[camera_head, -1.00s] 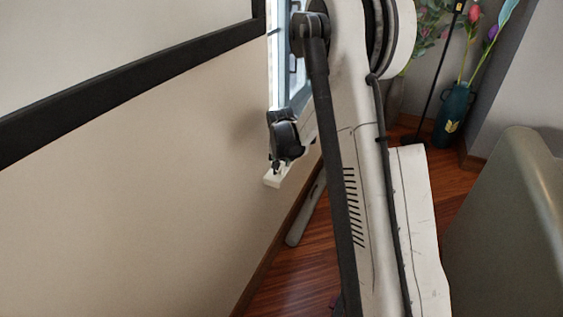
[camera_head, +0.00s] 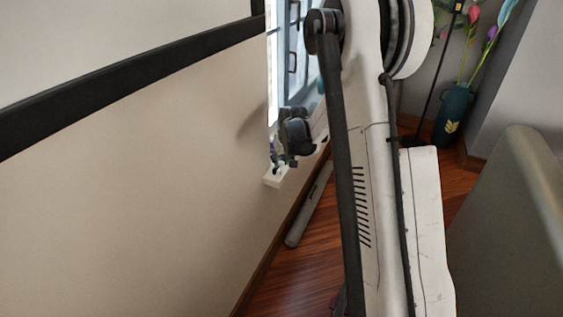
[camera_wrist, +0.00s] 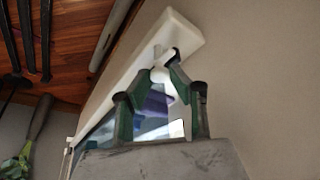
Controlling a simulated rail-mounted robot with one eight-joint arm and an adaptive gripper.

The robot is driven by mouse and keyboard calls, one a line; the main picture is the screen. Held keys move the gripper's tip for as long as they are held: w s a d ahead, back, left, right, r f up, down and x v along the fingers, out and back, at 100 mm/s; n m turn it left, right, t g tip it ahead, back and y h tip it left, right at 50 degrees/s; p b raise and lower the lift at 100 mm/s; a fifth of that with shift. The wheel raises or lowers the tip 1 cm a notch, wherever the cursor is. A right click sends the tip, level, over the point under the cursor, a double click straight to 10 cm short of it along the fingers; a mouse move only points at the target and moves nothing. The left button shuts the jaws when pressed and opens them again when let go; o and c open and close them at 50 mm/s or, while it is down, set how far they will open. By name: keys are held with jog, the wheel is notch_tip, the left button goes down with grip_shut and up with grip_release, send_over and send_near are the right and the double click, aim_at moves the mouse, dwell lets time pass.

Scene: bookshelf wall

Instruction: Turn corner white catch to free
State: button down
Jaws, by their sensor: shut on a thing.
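The white catch (camera_wrist: 160,73) is a small rounded white piece with a stem, at the upper middle of the wrist view. In the head view my gripper (camera_head: 278,166) is just above the ledge end, and the catch cannot be made out there.
The pale wall (camera_head: 150,190) runs along the left. A window (camera_head: 292,60) is behind my arm. A grey tube (camera_head: 308,207) lies on the wooden floor along the wall. A teal vase (camera_head: 455,115) stands at the back right, and a rounded grey-green piece (camera_head: 510,220) fills the right side.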

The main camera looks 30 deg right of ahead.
jog(key=c, duration=1.6)
grip_release()
jog(key=shift+o, duration=0.2)
jog(key=shift+r, duration=0.15)
jog(key=v, duration=1.1)
jog(key=shift+s+r, duration=0.15)
jog(key=shift+r, duration=0.25)
